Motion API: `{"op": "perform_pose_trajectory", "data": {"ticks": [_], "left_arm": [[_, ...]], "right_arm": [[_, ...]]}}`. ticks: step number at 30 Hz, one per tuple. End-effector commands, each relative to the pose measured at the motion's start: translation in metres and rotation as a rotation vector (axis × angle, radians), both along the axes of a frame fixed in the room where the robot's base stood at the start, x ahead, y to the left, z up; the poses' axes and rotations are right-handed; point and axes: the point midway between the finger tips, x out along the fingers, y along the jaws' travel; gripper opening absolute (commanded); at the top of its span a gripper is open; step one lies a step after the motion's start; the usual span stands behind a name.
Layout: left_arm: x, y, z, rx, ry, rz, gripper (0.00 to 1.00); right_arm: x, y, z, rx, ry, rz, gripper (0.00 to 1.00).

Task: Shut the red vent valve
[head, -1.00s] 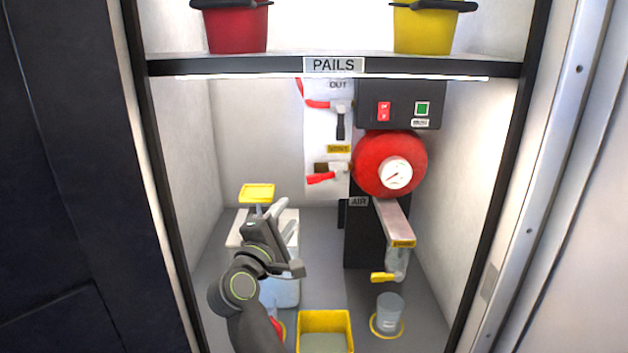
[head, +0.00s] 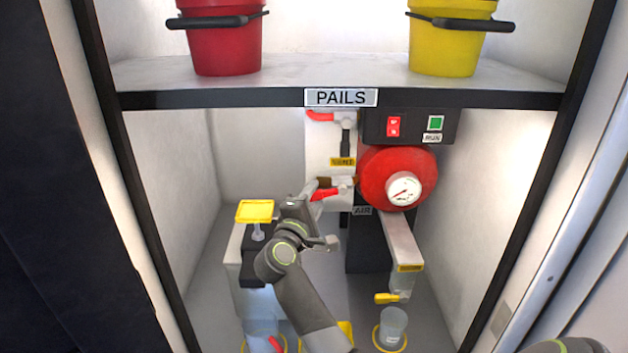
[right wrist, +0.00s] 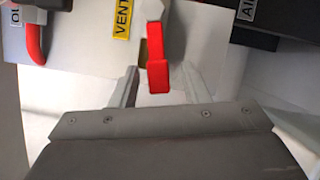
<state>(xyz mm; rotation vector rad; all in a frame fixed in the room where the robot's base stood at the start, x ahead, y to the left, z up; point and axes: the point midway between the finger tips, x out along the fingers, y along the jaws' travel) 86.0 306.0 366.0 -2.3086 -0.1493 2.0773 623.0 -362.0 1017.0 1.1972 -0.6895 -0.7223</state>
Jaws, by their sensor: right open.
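The red vent valve handle (head: 326,193) sticks out to the left from the white panel, below the yellow label. In the right wrist view the red handle (right wrist: 158,72) lies in the gap between the fingers, under the yellow VENT label (right wrist: 123,18). My right gripper (head: 312,203) is open, with its tips close beside the handle. In the right wrist view the gripper (right wrist: 163,88) has one finger on each side of the handle, and I see no clear contact.
A red tank (head: 375,180) with a gauge stands right of the valve. A shelf (head: 200,99) with a red pail (head: 222,40) and a yellow pail (head: 440,52) crosses overhead. A yellow-topped stand (head: 255,211) is at left.

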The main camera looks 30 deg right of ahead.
Motion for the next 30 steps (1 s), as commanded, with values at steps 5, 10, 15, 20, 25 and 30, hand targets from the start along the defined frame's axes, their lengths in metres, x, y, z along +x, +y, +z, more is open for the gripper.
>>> {"op": "perform_pose_trajectory", "data": {"ticks": [5,10,15,20,25,30], "left_arm": [[0.0005,-0.0003,0.007,0.0,-0.001,0.0,0.36],[0.0005,-0.0004,0.0068,0.0,0.0,0.0,0.36],[0.0004,-0.0004,0.0066,0.0,0.0,0.0,0.36],[0.0002,-0.0004,0.0066,0.0,0.0,0.0,0.36],[0.0001,-0.0004,0.0065,0.0,0.0,0.0,0.36],[-0.0001,-0.0003,0.0064,0.0,0.0,0.0,0.36]], "right_arm": [[-0.0005,-0.0083,0.0015,0.0,0.001,-0.001,0.42],[-0.0004,-0.0094,0.0005,0.001,0.001,0.0,0.42],[-0.0003,-0.0092,0.0005,0.001,0.001,0.0,0.37],[-0.0002,-0.0091,0.0007,0.0,0.001,0.0,0.16],[-0.0003,-0.009,0.0007,0.001,0.001,0.0,0.0],[-0.0002,-0.009,0.0006,0.0,0.001,0.0,0.0]]}}
